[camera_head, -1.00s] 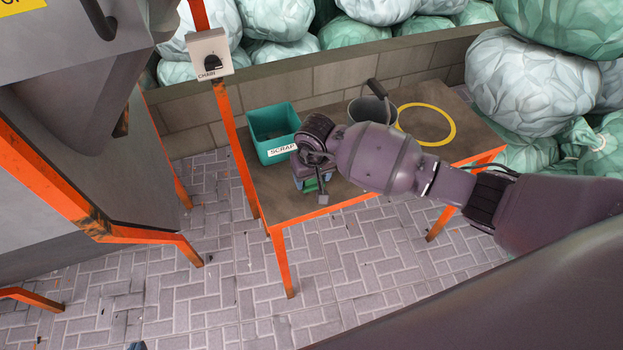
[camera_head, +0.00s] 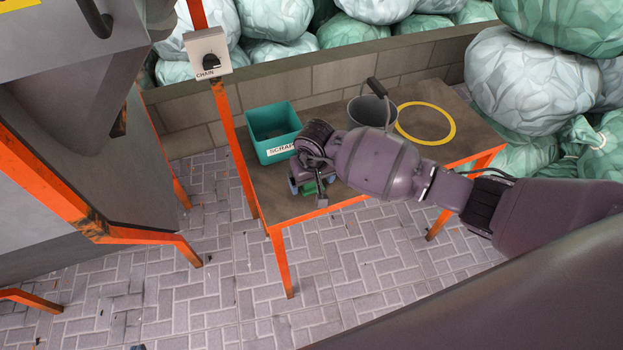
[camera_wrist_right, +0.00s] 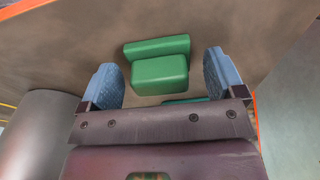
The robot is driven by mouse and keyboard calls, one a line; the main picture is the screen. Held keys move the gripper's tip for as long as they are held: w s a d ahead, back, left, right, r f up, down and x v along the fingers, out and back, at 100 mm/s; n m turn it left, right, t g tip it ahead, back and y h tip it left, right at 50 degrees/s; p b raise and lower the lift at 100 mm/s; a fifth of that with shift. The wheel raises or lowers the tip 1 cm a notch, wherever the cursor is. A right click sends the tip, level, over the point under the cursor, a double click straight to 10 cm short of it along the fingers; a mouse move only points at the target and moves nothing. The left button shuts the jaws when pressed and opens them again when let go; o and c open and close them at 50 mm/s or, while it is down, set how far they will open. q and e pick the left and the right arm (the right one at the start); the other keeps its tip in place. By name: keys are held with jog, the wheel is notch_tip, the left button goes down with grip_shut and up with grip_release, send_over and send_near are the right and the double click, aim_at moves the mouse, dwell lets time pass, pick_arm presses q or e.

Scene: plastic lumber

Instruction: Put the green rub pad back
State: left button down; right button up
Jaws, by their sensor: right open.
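In the right wrist view, a green block-like pad (camera_wrist_right: 160,75) lies on the brown tabletop between my right gripper's two blue fingers (camera_wrist_right: 163,80). A second green piece (camera_wrist_right: 155,47) is just behind it, and a sliver of green shows below, mostly hidden by the gripper body. The fingers are open, with a gap to the pad on both sides. In the head view, my right gripper (camera_head: 308,184) is low over the table's front left part, with a bit of green (camera_head: 309,188) between its fingers.
A teal bin marked SCRAP (camera_head: 284,150) stands just behind the gripper on the table (camera_head: 290,206). A grey bucket (camera_head: 370,109) and a yellow ring (camera_head: 427,123) are further right. Orange frame posts and a block wall (camera_head: 330,75) border the table.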

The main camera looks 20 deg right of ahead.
aim_at(313, 190)
notch_tip(313, 190, up, 12)
jog(key=s+p, duration=0.1)
jog(key=shift+s+p, duration=0.25)
jog(key=shift+p, duration=0.15)
jog(key=s+a+f+m+g+y, duration=0.2)
jog(key=s+a+f+m+y, duration=0.1)
jog(key=s+a+m+y, duration=0.45)
jog(key=s+a+r+m+t+y, duration=0.5)
jog(key=m+y, duration=0.5)
jog(key=m, duration=0.5)
jog(key=d+f+m+t+h, duration=0.1)
jog(key=d+m+t+h, duration=0.45)
jog(key=m, duration=0.95)
jog(key=d+f+m+t+h, duration=0.2)
jog(key=d+m+t+h, duration=0.4)
jog(key=m, duration=1)
jog(key=s+d+f+m+g+h, duration=0.5)
jog(key=s+d+f+m, duration=0.6)
jog(key=m, duration=0.7)
jog(key=shift+s+d+f+h, duration=0.2)
jog(key=shift+s+h, duration=0.3)
jog(key=shift+s, duration=0.45)
